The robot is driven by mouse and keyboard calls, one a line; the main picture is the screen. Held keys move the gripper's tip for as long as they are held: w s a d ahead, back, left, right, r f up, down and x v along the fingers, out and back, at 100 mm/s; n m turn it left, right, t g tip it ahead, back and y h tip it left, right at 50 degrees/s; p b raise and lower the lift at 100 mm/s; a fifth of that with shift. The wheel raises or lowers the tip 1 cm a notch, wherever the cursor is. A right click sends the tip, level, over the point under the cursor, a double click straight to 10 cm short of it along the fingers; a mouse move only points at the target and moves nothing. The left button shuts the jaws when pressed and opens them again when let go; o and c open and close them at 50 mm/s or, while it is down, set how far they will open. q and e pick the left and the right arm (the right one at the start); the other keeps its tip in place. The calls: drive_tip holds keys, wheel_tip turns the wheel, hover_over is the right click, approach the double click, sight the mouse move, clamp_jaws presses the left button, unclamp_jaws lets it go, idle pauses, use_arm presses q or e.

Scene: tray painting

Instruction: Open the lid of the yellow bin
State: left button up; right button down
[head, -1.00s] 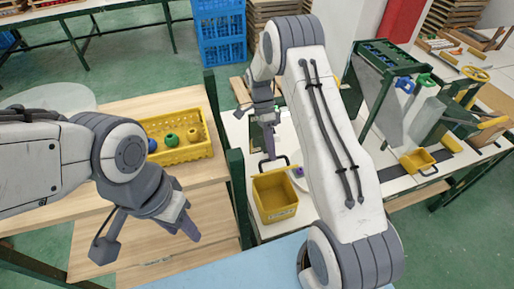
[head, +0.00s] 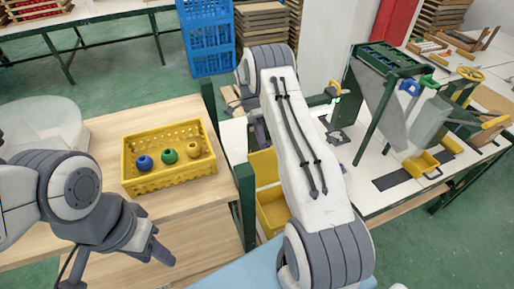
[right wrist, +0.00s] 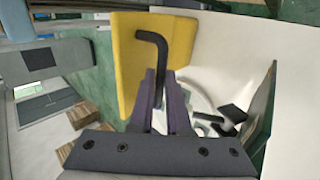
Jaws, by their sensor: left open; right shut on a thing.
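The yellow bin (head: 272,210) stands on the white table, partly hidden by my right arm. Its yellow lid (head: 262,164) is tilted up at the bin's far side, and part of the bin's inside shows. In the right wrist view the lid (right wrist: 132,60) fills the upper middle, with a bent black handle (right wrist: 153,38) on it. My right gripper (right wrist: 160,88) is shut on this handle. In the head view my arm hides most of that gripper. My left gripper (head: 164,254) is open and empty, low at the left, well apart from the bin.
A yellow basket (head: 170,184) with blue, green and yellow knobbed pieces sits on the wooden table at left. A green post (head: 245,205) stands between that table and the bin. A green-framed rack (head: 390,62) and a small yellow tray (head: 424,163) are at right.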

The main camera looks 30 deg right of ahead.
drive_tip(key=shift+w+f, duration=0.2)
drive_tip(key=shift+f, duration=0.25)
drive_tip(key=c, duration=1)
unclamp_jaws()
drive_tip(key=shift+o, duration=0.6)
drive_tip(key=shift+w+f, duration=0.1)
drive_tip(key=shift+w, duration=0.1)
drive_tip(key=shift+s, duration=0.1)
drive_tip(key=shift+r, duration=0.25)
drive_tip(key=p+v, duration=0.1)
drive_tip(key=v, duration=0.6)
drive_tip(key=shift+r, duration=0.1)
